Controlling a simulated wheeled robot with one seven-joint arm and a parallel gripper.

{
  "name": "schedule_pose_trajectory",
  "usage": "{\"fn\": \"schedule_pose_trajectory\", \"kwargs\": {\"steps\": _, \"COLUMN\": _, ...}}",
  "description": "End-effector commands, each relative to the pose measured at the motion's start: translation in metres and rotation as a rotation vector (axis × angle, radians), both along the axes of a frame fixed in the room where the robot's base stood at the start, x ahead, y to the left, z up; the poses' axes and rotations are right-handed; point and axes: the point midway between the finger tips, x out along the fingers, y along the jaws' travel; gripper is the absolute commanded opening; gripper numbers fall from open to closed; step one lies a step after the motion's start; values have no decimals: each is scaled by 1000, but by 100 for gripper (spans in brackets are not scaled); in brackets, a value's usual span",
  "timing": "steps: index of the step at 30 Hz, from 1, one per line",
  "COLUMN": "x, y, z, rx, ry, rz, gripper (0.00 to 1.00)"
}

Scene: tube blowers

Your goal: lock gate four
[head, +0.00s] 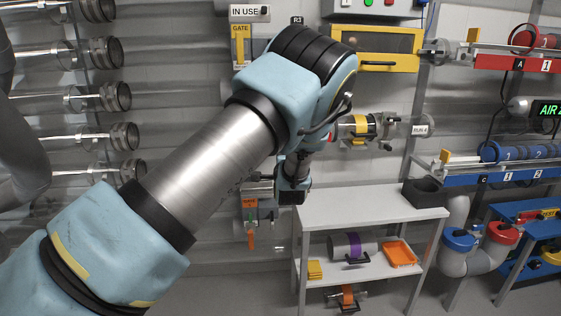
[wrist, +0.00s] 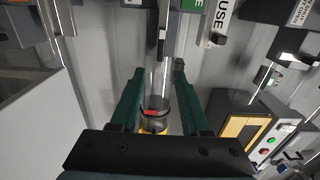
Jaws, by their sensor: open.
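My gripper (head: 293,190) is at the wall in the head view, partly hidden by my own arm. In the wrist view my gripper (wrist: 159,70) has its two dark green fingers spread apart with nothing held. A clear tube with a red mark and yellow collar (wrist: 153,122) shows between and beyond the fingers; I cannot tell its distance. No gate marked four is readable. A yellow plate reading GATE (head: 240,40) is on the wall in the head view. A fitting with an orange tag and hanging handle (head: 250,234) is below left of my gripper.
A grey table (head: 365,207) with a lower shelf stands below right of my gripper, with a dark box (head: 425,191) on it. Clear tubes with metal ends (head: 118,96) line the left. A yellow-framed box (head: 375,46) and racks (head: 500,178) are to the right.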

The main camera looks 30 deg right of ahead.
Motion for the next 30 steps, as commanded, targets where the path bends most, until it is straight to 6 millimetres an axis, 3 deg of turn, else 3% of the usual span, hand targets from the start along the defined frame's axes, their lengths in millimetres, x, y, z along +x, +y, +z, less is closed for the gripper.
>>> {"fn": "schedule_pose_trajectory", "kwargs": {"steps": 7, "x": -22, "y": 10, "z": 0, "rx": 0, "ry": 0, "rz": 0, "gripper": 46}}
{"fn": "schedule_pose_trajectory", "kwargs": {"steps": 24, "x": -23, "y": 12, "z": 0, "rx": -1, "ry": 4, "rz": 1, "gripper": 46}}
{"fn": "schedule_pose_trajectory", "kwargs": {"steps": 28, "x": -6, "y": 34, "z": 1, "rx": -34, "ry": 83, "rz": 33, "gripper": 46}}
{"fn": "schedule_pose_trajectory", "kwargs": {"steps": 30, "x": 11, "y": 61, "z": 1, "rx": -79, "ry": 184, "rz": 74, "gripper": 46}}
